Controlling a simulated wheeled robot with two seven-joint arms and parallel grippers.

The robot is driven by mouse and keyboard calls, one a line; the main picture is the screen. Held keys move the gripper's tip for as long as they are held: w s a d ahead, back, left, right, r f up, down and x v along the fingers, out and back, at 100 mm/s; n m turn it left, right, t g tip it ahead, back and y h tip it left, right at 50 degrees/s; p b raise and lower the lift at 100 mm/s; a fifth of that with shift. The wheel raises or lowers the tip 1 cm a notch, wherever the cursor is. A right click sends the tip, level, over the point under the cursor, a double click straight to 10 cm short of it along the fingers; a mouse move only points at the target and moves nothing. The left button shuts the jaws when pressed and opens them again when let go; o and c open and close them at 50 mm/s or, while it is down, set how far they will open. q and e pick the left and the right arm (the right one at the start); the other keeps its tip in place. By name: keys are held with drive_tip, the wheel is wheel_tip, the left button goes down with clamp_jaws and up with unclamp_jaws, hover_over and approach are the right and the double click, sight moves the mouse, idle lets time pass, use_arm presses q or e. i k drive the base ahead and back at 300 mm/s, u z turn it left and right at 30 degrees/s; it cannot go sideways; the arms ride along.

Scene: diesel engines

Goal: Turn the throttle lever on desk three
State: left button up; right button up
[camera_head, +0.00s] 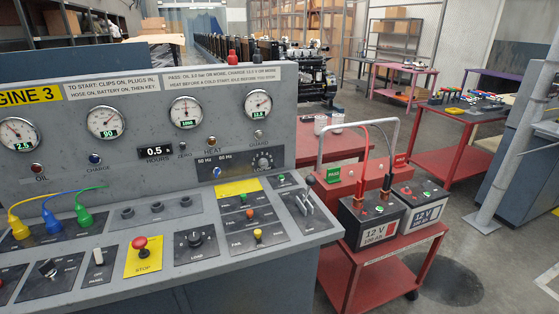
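Desk three is the grey control desk (130,95) with a yellow "ENGINE 3" label, filling the left and middle of the head view. At the right end of its sloped panel, a lever with a dark round knob (309,180) stands at a slotted plate (304,206); it looks like the throttle lever, but no label on it is readable. Its exact angle is hard to tell. Neither of my grippers is in view.
Right of the desk, a red cart (385,262) holds two 12 V batteries (370,217). A grey post (510,130) stands farther right.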

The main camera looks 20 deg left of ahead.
sight(310, 181)
drive_tip(key=u, duration=1.65)
drive_tip(key=i, duration=0.55)
drive_tip(key=z, duration=0.35)
